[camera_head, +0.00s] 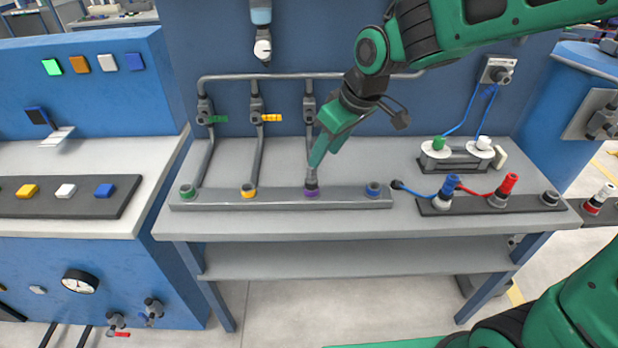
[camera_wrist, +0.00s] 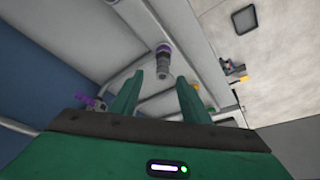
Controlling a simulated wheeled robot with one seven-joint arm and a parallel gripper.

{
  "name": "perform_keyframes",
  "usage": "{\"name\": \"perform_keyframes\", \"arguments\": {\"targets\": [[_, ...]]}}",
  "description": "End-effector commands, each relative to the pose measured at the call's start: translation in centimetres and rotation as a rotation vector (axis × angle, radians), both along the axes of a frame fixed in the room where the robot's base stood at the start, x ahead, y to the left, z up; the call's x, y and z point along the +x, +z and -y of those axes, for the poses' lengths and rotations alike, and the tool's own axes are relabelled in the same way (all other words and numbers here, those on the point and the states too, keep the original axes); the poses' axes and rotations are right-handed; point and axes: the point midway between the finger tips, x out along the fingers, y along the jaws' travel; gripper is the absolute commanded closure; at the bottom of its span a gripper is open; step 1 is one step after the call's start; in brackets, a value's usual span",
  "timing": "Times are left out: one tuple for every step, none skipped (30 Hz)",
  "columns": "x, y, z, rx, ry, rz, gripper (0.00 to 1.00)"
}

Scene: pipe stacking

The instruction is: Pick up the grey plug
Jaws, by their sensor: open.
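The grey plug (camera_head: 311,176) stands upright at the purple-ringed socket (camera_head: 311,193) on the grey rail at the front of the bench. In the wrist view the grey plug (camera_wrist: 163,66) shows with the purple ring (camera_wrist: 164,48) just beyond it. My gripper (camera_head: 315,160) points down just above the plug, tilted a little. In the wrist view my gripper (camera_wrist: 158,80) is open, and the plug lies ahead of the gap between its two fingertips. The fingers do not hold it. Whether they touch it cannot be told.
The rail (camera_head: 222,197) also carries green, yellow and blue rings. Pipes with valves (camera_head: 256,112) rise behind my gripper. To the right are a dark block with blue and red cable plugs (camera_head: 506,186) and a unit with white discs (camera_head: 461,155). The bench's front strip is clear.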

Motion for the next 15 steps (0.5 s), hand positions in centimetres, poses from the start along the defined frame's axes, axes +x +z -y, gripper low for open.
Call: {"name": "perform_keyframes", "arguments": {"targets": [[0.1, -0.9, -0.2, -0.001, 0.002, -0.005, 0.58], [0.2, -1.3, -0.4, -0.001, 0.002, -0.005, 0.58], [0.4, -1.8, -0.5, -0.001, 0.001, -0.003, 0.58], [0.5, -2.1, -0.6, -0.001, 0.001, -0.003, 0.58], [0.6, -2.4, -0.7, -0.001, 0.0, -0.003, 0.58], [0.7, -2.6, -0.8, -0.001, 0.0, -0.001, 0.58], [0.8, -2.8, -0.8, -0.001, 0.0, -0.001, 0.58], [0.9, -3.0, -0.9, -0.001, 0.0, -0.001, 0.58], [0.9, -3.1, -0.9, -0.001, -0.001, -0.002, 0.58], [0.9, -3.2, -1.0, -0.001, -0.001, -0.002, 0.58], [1.0, -3.4, -1.1, -0.001, 0.0, -0.001, 0.58], [1.1, -3.6, -1.2, -0.002, 0.0, -0.002, 0.58], [1.2, -3.8, -1.4, -0.002, 0.0, -0.002, 0.58], [1.3, -4.1, -1.7, -0.001, 0.0, -0.003, 0.58], [1.4, -4.6, -2.0, -0.002, 0.0, -0.004, 0.58]]}}
